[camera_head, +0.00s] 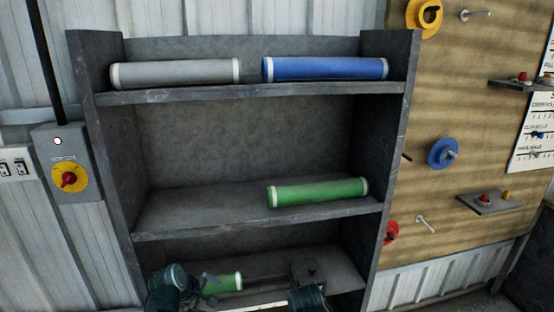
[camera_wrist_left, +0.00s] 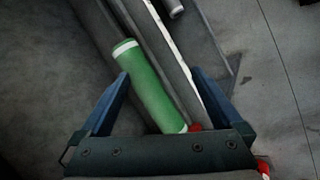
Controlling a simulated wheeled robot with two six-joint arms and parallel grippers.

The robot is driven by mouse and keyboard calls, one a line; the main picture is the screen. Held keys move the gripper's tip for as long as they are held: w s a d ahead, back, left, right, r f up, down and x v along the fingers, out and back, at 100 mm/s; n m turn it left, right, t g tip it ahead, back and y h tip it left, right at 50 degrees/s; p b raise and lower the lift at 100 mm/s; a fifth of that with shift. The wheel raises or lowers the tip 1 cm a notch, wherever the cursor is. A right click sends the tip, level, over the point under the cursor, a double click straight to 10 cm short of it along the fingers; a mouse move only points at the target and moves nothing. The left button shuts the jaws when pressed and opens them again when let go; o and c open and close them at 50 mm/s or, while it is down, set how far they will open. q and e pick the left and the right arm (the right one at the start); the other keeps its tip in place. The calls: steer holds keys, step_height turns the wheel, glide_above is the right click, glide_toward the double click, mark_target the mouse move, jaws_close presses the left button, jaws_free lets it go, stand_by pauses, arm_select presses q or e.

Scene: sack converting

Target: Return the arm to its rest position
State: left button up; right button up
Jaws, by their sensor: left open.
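My left gripper (camera_head: 209,289) is low in the head view, at the bottom shelf. In the left wrist view the left gripper (camera_wrist_left: 160,73) is open, its two blue fingers spread apart. A green roll (camera_wrist_left: 155,90) with white end bands lies at a slant between and beyond the fingers; I cannot tell if either finger touches it. In the head view this green roll (camera_head: 226,283) is partly hidden behind the gripper on the bottom shelf.
The dark shelf unit (camera_head: 255,97) holds a grey roll (camera_head: 175,72) and a blue roll (camera_head: 325,68) on top, and another green roll (camera_head: 318,192) in the middle. A switch box (camera_head: 68,150) is at left. A wooden board (camera_head: 460,120) with pegs is at right.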

arm_select(q)
steer(key=s+d+f+m+g+y, duration=0.3)
steer(key=s+d+m+g, duration=0.3)
steer(key=s+d+m, duration=0.8)
steer(key=d+m, duration=0.2)
steer(key=m, duration=0.2)
steer(key=shift+s+d+f+g+y, duration=0.15)
steer(key=shift+s+d+g+y, duration=0.15)
steer(key=shift+s+d+y, duration=0.1)
